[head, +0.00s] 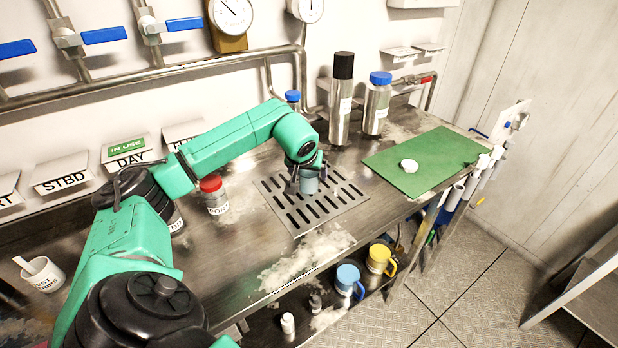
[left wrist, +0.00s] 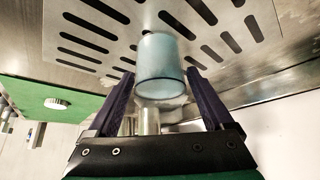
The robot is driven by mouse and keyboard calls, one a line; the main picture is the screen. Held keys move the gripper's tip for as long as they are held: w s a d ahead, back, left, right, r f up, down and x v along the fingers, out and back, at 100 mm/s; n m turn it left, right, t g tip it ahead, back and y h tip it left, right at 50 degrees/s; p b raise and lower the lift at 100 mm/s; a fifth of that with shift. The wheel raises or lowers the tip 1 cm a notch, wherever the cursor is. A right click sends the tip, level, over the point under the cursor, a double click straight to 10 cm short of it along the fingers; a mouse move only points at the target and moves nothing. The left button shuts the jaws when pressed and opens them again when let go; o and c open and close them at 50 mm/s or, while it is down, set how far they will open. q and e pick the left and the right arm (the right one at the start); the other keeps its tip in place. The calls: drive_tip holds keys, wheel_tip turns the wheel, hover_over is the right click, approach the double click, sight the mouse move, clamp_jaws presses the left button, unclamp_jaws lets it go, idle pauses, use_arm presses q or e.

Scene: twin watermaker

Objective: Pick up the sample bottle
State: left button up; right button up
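A small pale blue, translucent cylinder (head: 309,186), which looks like the sample bottle, stands at the slotted drain grate (head: 338,203). In the left wrist view the cylinder (left wrist: 160,62) lies between the fingertips of my left gripper (left wrist: 159,77), with its rounded end towards the camera. The fingers are apart, one on each side, with a slim gap visible. I cannot tell whether they touch it. In the head view my left gripper (head: 306,176) points down over the grate and partly covers the cylinder. My right gripper is not in view.
A red-capped bottle (head: 214,194) stands left of the grate. A green mat (head: 432,165) with a white cap (head: 409,165) lies right. Mugs stand below the front edge.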

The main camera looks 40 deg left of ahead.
use_arm(q)
clamp_jaws()
drive_tip(key=shift+r, duration=0.15)
drive_tip(key=shift+r+b, duration=0.4)
drive_tip(key=shift+r, duration=1.25)
drive_tip(key=shift+s+d+f, duration=0.1)
drive_tip(key=shift+s+d, duration=0.05)
drive_tip(key=shift+s, duration=0.1)
drive_tip(key=s+d+b, duration=0.2)
drive_tip(key=s, duration=0.2)
drive_tip(key=s+d+b, duration=0.2)
drive_tip(key=s, duration=0.2)
drive_tip(key=s+d+b, duration=0.2)
drive_tip(key=s+d, duration=0.1)
drive_tip(key=s, duration=0.2)
drive_tip(key=shift+s, duration=0.1)
drive_tip(key=shift+s+d, duration=0.3)
drive_tip(key=shift+s, duration=0.25)
drive_tip(key=shift+s+d, duration=0.3)
drive_tip(key=shift+s, duration=0.2)
